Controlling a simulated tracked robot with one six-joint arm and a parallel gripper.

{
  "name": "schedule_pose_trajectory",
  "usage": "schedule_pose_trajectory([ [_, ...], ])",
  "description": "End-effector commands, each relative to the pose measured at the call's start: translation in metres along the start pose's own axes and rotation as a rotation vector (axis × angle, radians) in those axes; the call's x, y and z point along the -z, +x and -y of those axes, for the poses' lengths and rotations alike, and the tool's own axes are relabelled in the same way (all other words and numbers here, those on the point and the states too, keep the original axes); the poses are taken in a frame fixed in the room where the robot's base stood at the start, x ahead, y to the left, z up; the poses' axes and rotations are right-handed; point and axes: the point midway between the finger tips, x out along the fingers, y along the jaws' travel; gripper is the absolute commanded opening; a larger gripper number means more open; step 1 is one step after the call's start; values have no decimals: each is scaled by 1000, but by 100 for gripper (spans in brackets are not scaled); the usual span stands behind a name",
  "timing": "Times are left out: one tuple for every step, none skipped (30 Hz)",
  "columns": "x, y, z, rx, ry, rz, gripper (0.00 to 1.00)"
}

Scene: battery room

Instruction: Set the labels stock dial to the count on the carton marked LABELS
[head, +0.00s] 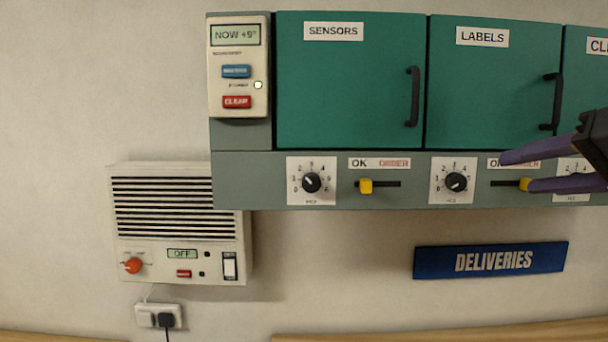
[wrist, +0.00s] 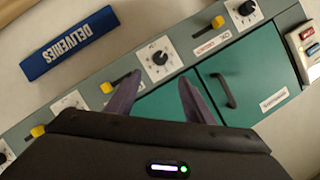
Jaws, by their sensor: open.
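The labels stock dial (head: 456,182) is a black knob on a white numbered plate under the closed green LABELS door (head: 490,82). It also shows in the wrist view (wrist: 159,58); its pointer is too small to read surely. My gripper (head: 516,172) is open and empty, its two purple fingers in front of the panel. In the head view they lie right of the dial, over the yellow OK/ORDER slider. In the wrist view the fingertips (wrist: 160,80) lie just below the dial, apart from it. No carton shows in either view.
The closed SENSORS door (head: 345,80) has its own dial (head: 311,182) and yellow slider (head: 366,186). The LABELS door has a black handle (head: 552,102). A display box (head: 238,65) and a vented heater-like unit (head: 178,222) are left. A blue DELIVERIES sign (head: 490,260) hangs below.

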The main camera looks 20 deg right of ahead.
Motion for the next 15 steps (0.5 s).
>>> schedule_pose_trajectory([
  [0, 1, 0, 0, 0, 1, 48],
  [0, 2, 0, 1, 0, 1, 48],
  [0, 3, 0, 1, 0, 1, 48],
  [0, 5, 0, 1, 0, 2, 48],
  [0, 6, 0, 1, 0, 2, 48],
  [0, 9, 0, 1, 0, 2, 48],
  [-1, 12, 0, 2, 0, 3, 48],
  [-1, 14, 0, 2, 0, 3, 48],
  [-1, 18, 0, 2, 0, 4, 48],
  [-1, 21, 0, 2, 0, 4, 48],
  [-1, 24, 1, 2, -1, 4, 48],
  [-1, 28, 1, 2, 0, 4, 48],
  [-1, 32, 1, 3, 0, 4, 48],
  [-1, 35, 1, 3, 0, 4, 48],
  [-1, 40, 1, 3, 0, 5, 48],
])
